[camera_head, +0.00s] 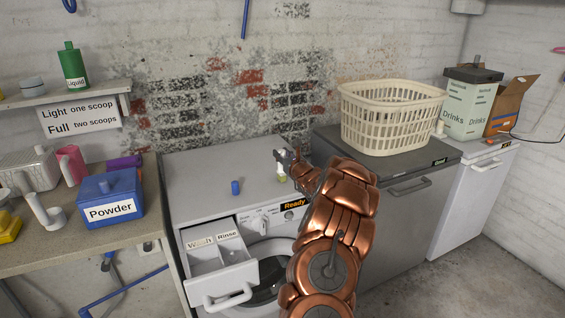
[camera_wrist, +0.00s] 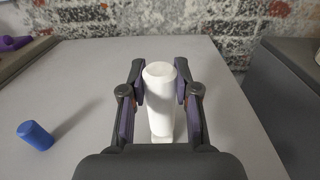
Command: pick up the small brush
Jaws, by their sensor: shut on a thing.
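My gripper (camera_wrist: 160,92) is above the washing machine's top (camera_head: 205,168), with its two fingers shut on the sides of a white cylindrical object (camera_wrist: 159,100). The object is upright, with a round white upper end and a paler, greenish lower part. In the head view it shows small beside my fingers (camera_head: 280,156), its lower part (camera_head: 282,177) close to the machine's top. I cannot tell whether it touches the top. No bristles are clear, so I cannot tell whether it is the small brush.
The detergent drawer (camera_head: 219,268) is pulled out. A bench at left holds a blue Powder box (camera_head: 108,196), a pink mug (camera_head: 71,163) and a purple object (camera_head: 125,162). A cream basket (camera_head: 391,115) stands at right.

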